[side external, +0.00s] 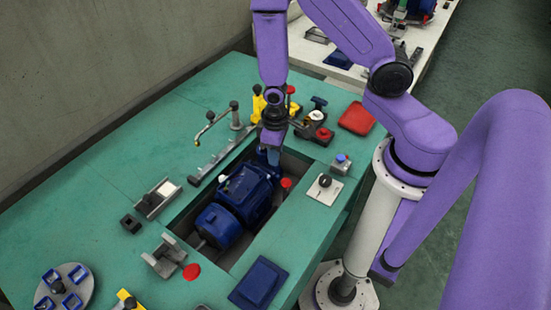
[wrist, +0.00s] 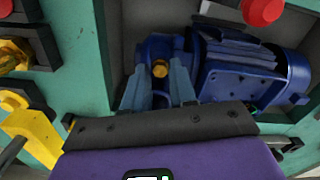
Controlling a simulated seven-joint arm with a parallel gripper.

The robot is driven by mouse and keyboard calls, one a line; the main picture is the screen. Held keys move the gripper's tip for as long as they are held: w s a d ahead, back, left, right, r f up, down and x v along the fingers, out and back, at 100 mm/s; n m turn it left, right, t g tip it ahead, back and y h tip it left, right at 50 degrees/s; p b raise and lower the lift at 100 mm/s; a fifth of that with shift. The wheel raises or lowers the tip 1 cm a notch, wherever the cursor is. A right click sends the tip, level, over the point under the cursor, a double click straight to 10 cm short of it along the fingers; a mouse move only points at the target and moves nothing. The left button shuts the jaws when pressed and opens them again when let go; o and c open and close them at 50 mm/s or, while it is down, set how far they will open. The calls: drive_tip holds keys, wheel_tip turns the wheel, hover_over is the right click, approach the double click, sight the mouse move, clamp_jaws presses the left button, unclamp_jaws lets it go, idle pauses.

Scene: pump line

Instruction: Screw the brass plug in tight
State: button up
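The brass plug (wrist: 160,69) sits in the top of the blue pump housing (wrist: 158,48), seen in the wrist view. My gripper (wrist: 159,77) has its two blue-grey fingers apart, one on each side of the plug, with a gap visible between them. Whether either finger touches the plug, and how deep the plug sits, I cannot tell. In the side view my gripper (side external: 271,153) points down at the far end of the blue pump and motor (side external: 243,188), and the plug is hidden there.
The pump lies in a recess in the green bench (side external: 120,170). A red-topped post (side external: 286,183) stands close to the motor. A grey switch box (side external: 325,187) is at right, a blue tray (side external: 258,282) in front. Yellow and red fittings (side external: 318,133) crowd the area behind my gripper.

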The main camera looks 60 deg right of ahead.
clamp_jaws()
drive_tip(key=m, duration=0.7)
drive_tip(key=shift+o, duration=1.5)
unclamp_jaws()
drive_tip(key=shift+r, duration=2.2)
